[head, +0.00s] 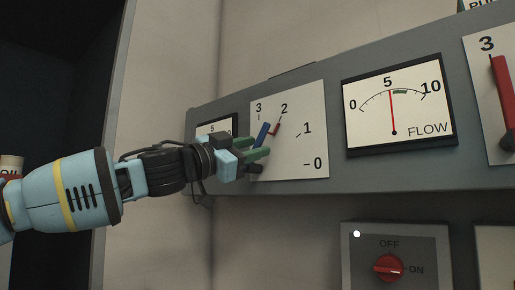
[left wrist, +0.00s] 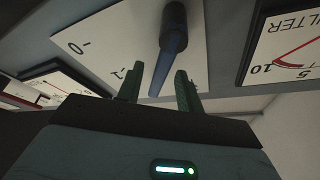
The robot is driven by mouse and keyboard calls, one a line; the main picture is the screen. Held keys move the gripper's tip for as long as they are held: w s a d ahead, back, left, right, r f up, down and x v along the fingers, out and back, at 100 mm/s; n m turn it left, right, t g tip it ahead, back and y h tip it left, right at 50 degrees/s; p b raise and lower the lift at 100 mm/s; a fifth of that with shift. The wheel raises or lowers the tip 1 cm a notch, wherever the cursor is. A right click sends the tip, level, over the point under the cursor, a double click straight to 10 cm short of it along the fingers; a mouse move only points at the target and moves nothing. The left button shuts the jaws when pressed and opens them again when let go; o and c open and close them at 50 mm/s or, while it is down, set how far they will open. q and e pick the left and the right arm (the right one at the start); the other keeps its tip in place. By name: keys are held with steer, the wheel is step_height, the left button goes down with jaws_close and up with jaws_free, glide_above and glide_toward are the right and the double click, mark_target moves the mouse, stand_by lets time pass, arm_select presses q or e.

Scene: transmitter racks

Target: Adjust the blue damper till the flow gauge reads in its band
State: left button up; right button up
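The blue damper (head: 262,134) is a lever on a white dial plate (head: 310,110) marked 0 to 3; it points up, between 2 and 3. My left gripper (head: 263,160) is at the dial, with green fingers apart. In the left wrist view, the blue lever (left wrist: 172,55) extends between the open fingers (left wrist: 159,70), with visible gaps on both sides. My right gripper is not in view.
A second gauge (head: 214,127), partly hidden behind my left gripper, shows as a filter gauge in the left wrist view (left wrist: 290,48). A red lever (head: 502,90) stands at the right edge. A red OFF/ON knob (head: 389,268) is below the grey panel (head: 240,100).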

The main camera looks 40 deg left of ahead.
arm_select(q)
steer(key=shift+x, duration=0.85)
steer(key=shift+r, duration=0.1)
steer(key=shift+c, duration=0.5)
jaws_close()
